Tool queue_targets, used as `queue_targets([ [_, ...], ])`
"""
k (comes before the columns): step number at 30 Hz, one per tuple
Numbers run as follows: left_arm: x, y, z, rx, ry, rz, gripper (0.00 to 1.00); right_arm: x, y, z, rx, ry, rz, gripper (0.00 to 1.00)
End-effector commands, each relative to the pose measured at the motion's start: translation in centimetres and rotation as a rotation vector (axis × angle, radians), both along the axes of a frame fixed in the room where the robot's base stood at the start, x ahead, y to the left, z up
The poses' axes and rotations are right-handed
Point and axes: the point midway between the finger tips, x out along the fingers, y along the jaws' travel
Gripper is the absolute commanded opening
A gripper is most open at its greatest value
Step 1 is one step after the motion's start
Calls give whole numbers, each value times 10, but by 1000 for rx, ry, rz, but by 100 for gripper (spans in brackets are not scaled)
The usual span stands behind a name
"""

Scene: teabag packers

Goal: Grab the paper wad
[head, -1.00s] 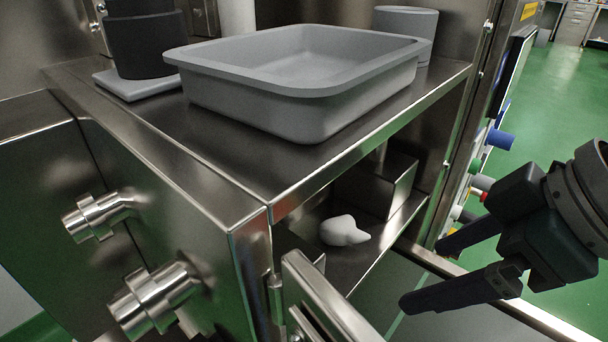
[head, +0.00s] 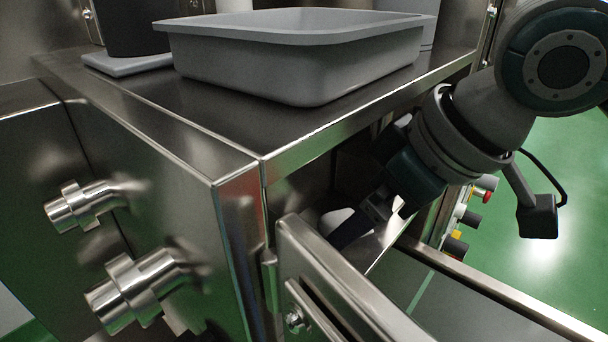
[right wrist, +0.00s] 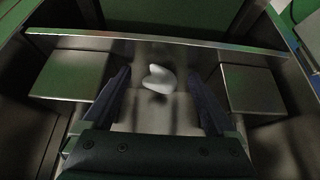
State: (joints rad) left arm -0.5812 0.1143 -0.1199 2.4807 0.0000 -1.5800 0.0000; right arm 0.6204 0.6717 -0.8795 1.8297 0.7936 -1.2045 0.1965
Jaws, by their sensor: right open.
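The paper wad (head: 334,217) is a small white lump on the floor of the steel compartment under the counter. In the head view it is partly hidden by my right gripper (head: 358,222), which reaches into the compartment from the right. In the right wrist view the wad (right wrist: 159,79) lies between and slightly beyond the two dark fingers of my right gripper (right wrist: 161,80). The fingers are wide apart, with a gap on both sides of the wad. My left gripper is in neither current view.
A grey tray (head: 300,75) stands on the steel counter (head: 225,115) above the compartment. An opened metal door (head: 335,275) stands in front of the compartment. Its side walls and the counter edge leave narrow room around my right arm.

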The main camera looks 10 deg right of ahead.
Motion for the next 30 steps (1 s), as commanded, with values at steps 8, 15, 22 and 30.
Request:
queue_targets([
  [8, 0, 0, 0, 0, 0, 0, 100, 0, 0, 0, 0, 0, 0, 62],
  [15, 0, 1, 0, 3, 0, -2, 100, 0, 0, 0, 0, 0, 0, 35],
  [22, 0, 2, 0, 9, 0, -5, 100, 0, 0, 0, 0, 0, 0, 10],
  [30, 0, 2, 0, 9, 0, -6, 100, 0, 0, 0, 0, 0, 0, 1],
])
